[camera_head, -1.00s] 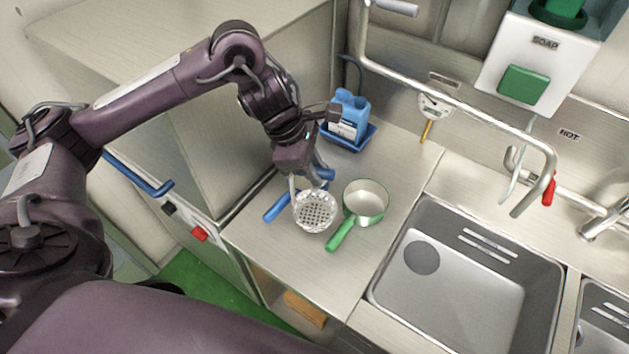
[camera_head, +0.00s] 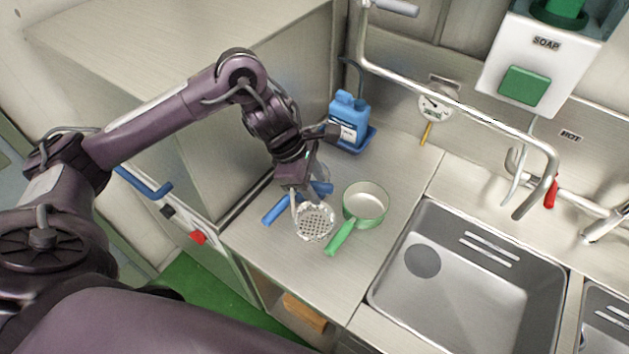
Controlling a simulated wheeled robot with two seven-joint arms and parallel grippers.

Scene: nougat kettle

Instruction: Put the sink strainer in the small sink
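The sink strainer (camera_head: 316,223) is a round, perforated metal cup over the counter, left of the green pan. My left gripper (camera_head: 308,197) points down at its far rim, and its fingers appear shut on that rim. The strainer has moved together with the gripper; whether it touches the counter is hard to tell. A large steel sink basin (camera_head: 470,285) is at the lower right. A second basin (camera_head: 603,325) is cut off by the right edge, so its size is hidden. My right gripper is not in view.
A green-handled pan (camera_head: 364,203) sits close right of the strainer. A blue-handled item (camera_head: 275,210) lies partly hidden behind the gripper. A blue bottle (camera_head: 349,120) stands in a blue tray at the back. A pipe rail (camera_head: 460,105) crosses above the sink's back.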

